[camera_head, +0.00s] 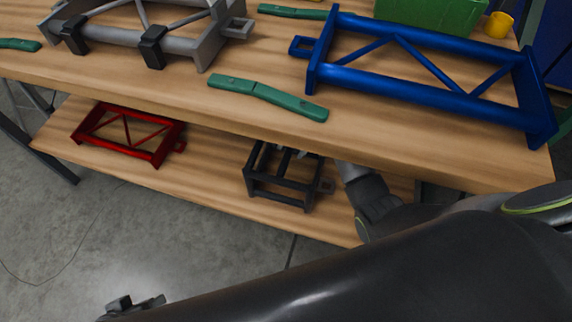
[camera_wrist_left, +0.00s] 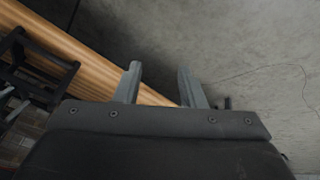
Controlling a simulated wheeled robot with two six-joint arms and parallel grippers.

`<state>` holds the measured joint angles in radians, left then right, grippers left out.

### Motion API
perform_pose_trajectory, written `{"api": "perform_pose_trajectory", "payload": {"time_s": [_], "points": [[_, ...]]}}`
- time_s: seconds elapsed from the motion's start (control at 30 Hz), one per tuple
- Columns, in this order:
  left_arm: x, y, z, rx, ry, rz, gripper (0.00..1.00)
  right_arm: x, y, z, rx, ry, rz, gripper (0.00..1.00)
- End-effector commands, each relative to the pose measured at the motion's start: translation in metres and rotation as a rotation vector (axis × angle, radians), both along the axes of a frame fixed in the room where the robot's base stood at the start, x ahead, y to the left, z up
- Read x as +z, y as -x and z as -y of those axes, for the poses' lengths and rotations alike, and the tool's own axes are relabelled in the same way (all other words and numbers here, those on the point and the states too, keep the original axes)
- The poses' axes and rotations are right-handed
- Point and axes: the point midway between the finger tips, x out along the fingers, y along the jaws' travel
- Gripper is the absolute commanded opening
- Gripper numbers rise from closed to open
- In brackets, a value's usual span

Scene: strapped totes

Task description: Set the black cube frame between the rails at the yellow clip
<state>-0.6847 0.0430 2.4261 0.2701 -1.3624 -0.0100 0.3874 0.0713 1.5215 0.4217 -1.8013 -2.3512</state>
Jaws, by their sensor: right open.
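The black cube frame (camera_head: 283,187) stands on the lower shelf, partly under the tabletop edge; part of it also shows at the left of the left wrist view (camera_wrist_left: 38,82). My right gripper (camera_head: 296,156) is open and reaches in at the cube frame's upper back side, partly hidden by the tabletop edge. I cannot tell whether it touches the frame. My left gripper (camera_head: 137,303) is low at the bottom left, apart from the frame; in the left wrist view its two fingers (camera_wrist_left: 160,86) are spread and empty. I cannot make out a yellow clip.
A red frame (camera_head: 128,147) lies on the lower shelf (camera_head: 215,155). The tabletop (camera_head: 170,82) above holds a grey frame (camera_head: 190,45) with black clips, a blue frame (camera_head: 400,82), green strips (camera_head: 268,96), a green bin (camera_head: 435,14) and a yellow cup (camera_head: 498,25).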

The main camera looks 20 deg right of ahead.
Motion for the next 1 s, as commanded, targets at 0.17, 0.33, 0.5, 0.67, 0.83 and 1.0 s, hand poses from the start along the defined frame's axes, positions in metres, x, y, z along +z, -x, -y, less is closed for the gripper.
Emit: {"api": "perform_pose_trajectory", "payload": {"time_s": [0.17,0.33,0.5,0.67,0.83,1.0], "points": [[0.009,-0.030,-0.008,0.023,-0.040,0.154,0.36,-0.011,-0.001,-0.003,0.000,0.000,-0.001,0.45],[0.025,-0.057,-0.016,0.043,-0.076,0.306,0.36,-0.020,-0.002,-0.007,0.000,0.000,-0.001,0.45],[0.043,-0.079,-0.023,0.059,-0.111,0.446,0.36,-0.029,-0.002,-0.010,0.002,0.000,-0.002,0.45],[0.055,-0.091,-0.026,0.066,-0.129,0.528,0.36,-0.033,-0.003,-0.012,0.001,0.001,0.000,0.45],[0.059,-0.094,-0.027,0.069,-0.135,0.550,0.36,-0.034,-0.003,-0.012,0.001,0.002,-0.001,0.45],[0.058,-0.093,-0.027,0.068,-0.134,0.549,0.36,-0.034,-0.003,-0.012,0.002,0.001,-0.002,0.45]]}}
